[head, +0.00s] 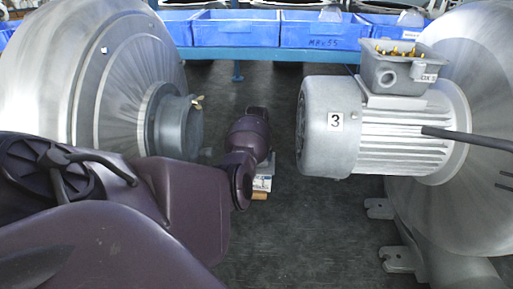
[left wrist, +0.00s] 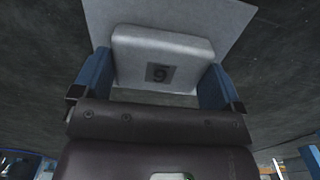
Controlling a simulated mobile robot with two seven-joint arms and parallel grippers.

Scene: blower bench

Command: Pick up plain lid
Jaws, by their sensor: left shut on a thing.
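The gripper is shut on this piece, which I take to be the plain lid. A flat pale plate (left wrist: 226,22) lies behind the block; I cannot tell whether the two are one part. My right gripper is not seen.
A grey motor (head: 400,140) marked 3, with an open terminal box (head: 390,75) on top, stands at the right. A large round blower housing (head: 135,60) is at the left. Blue bins (head: 235,30) line the back.

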